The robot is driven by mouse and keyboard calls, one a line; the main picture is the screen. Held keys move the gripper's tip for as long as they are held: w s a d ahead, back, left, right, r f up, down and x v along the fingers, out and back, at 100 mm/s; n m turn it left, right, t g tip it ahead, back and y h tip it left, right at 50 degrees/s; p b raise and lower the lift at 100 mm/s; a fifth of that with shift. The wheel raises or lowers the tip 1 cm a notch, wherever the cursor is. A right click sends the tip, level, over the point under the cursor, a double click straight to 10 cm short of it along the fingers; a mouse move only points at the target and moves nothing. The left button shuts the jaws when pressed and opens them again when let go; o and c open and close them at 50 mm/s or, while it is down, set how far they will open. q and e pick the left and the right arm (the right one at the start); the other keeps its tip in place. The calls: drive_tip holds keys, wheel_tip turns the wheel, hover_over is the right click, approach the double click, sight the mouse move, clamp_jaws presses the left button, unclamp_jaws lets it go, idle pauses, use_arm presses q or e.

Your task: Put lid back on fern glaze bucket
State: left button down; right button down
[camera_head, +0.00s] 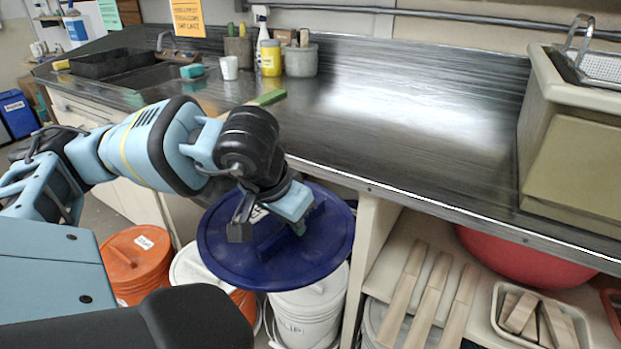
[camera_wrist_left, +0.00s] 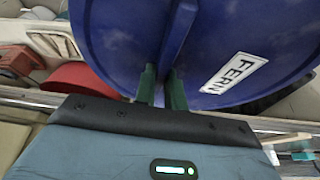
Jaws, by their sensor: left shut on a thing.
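My left gripper (camera_head: 268,224) is shut on the raised grip bar of a round dark blue lid (camera_head: 225,258). In the left wrist view the green fingers (camera_wrist_left: 162,88) pinch that bar, and the lid (camera_wrist_left: 110,40) fills the upper picture with a white FERN label (camera_wrist_left: 232,72). The lid is held in the air beside the counter front, above a white bucket (camera_head: 305,308) that has dark lettering, seemingly SLIP. The lid hides part of the buckets below. I cannot make out a bucket marked FERN. My right gripper is not in view.
An orange lidded bucket (camera_head: 138,262) and a pale-lidded bucket (camera_head: 188,268) stand left of the white one. The counter edge (camera_head: 400,200) and a shelf divider (camera_head: 368,240) are close right of the lid. Wooden slats (camera_head: 432,300) and a red bowl (camera_head: 525,258) are under the counter.

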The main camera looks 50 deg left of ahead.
sight(324, 243)
use_arm(q)
drive_tip(key=shift+m, duration=0.3)
drive_tip(key=w+d+f, duration=0.1)
drive_tip(key=d, duration=0.2)
drive_tip(key=w+d+f, duration=0.1)
drive_tip(key=d, duration=0.1)
drive_tip(key=shift+w+d+f, duration=0.1)
drive_tip(key=shift+w+f, duration=0.2)
drive_tip(key=shift+f, duration=0.05)
drive_tip(key=w+d+f+m, duration=0.1)
drive_tip(key=w+d+f, duration=0.1)
drive_tip(key=d, duration=0.8)
drive_tip(key=shift+d+f+h, duration=0.15)
drive_tip(key=shift+f+h, duration=0.15)
drive_tip(key=shift+h, duration=0.1)
drive_tip(key=shift+s, duration=0.1)
